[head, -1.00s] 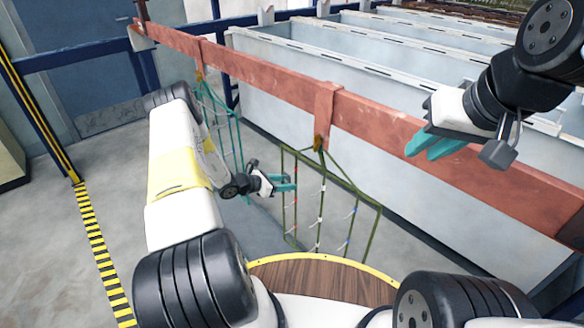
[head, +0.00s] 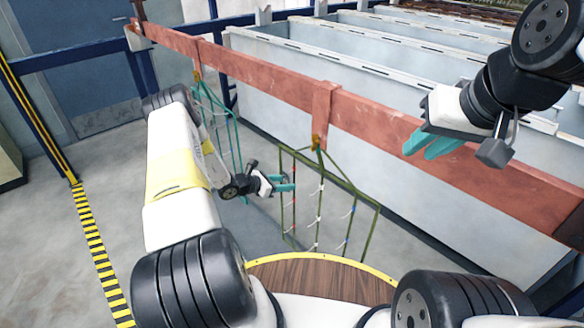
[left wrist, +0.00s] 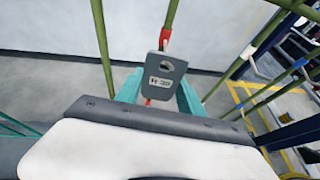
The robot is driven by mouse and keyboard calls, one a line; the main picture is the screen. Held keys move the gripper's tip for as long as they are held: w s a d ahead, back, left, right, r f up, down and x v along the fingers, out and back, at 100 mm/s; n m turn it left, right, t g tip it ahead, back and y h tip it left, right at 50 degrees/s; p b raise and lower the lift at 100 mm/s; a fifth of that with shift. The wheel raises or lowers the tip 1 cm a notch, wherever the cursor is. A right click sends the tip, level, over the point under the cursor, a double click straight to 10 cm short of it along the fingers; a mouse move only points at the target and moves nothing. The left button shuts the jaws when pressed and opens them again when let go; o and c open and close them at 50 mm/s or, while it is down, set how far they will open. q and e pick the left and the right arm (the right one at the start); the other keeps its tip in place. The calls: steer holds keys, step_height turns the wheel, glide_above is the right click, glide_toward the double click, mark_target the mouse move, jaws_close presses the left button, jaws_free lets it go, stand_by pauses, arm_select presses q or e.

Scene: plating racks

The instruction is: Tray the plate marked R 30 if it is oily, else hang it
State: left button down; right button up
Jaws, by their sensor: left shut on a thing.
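A small grey plate (left wrist: 160,76) with a hole near its top and a label that appears to read R 30 is upright in the left wrist view. My left gripper (left wrist: 160,97) is shut on it, with a teal finger at each side. Red parts show just above and below the plate, by a green bar of the rack; I cannot tell whether the plate still touches its hook. In the head view my left gripper (head: 290,183) is at the left side of the green rack (head: 362,235). My right gripper (head: 432,144) is in front of the red beam; its finger gap is unclear.
The red beam (head: 260,83) carries the green rack and a teal rack (head: 236,150) further left. Pale tanks (head: 400,100) stand behind the beam. A round wooden top (head: 320,280) with a yellow rim is in front. Open floor lies to the left.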

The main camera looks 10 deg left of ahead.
arm_select(q)
steer(key=c, duration=0.7)
jaws_free()
steer(key=shift+o, duration=0.2)
